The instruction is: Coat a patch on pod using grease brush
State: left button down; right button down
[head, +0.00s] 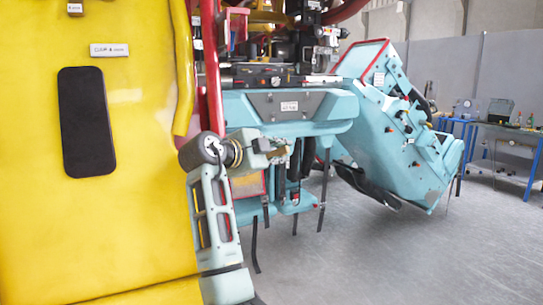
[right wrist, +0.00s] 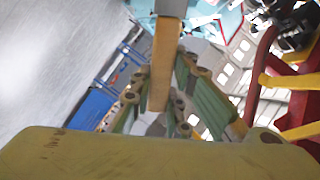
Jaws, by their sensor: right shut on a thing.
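My right gripper (head: 281,152) is in the middle of the head view, to the right of a large yellow panel and in front of the teal machinery. In the right wrist view, the right gripper (right wrist: 165,98) is shut on a flat wooden handle, seemingly the grease brush (right wrist: 163,62). A dark rounded patch (head: 86,122) is on the yellow panel, apparently the pod (head: 140,215), at the left. The gripper is well apart from the patch. My left gripper is not in view.
A teal seat-like unit (head: 405,140) hangs tilted at the right. A red tube (head: 211,70) runs down beside the yellow panel. A blue-legged workbench (head: 505,130) stands at the far right. The grey floor (head: 370,255) at the lower right is clear.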

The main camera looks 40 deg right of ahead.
jog(key=d, duration=0.2)
jog(key=s+d, duration=0.1)
jog(key=d, duration=0.1)
jog(key=shift+a, duration=0.1)
dwell(0.3)
jog(key=shift+s+a+r+b, duration=0.2)
jog(key=shift+s+b, duration=0.2)
jog(key=shift+s, duration=0.55)
jog(key=shift+s+a+r+b, duration=0.25)
jog(key=shift+s+b, duration=0.1)
jog(key=shift+s, duration=0.6)
jog(key=shift+s+a+r+b, duration=0.2)
jog(key=shift+s+b, duration=0.2)
jog(key=shift+s, duration=0.55)
jog(key=s, duration=0.3)
jog(key=shift+a+r+b, duration=0.1)
jog(key=shift+r+b, duration=0.1)
jog(key=shift+b, duration=0.2)
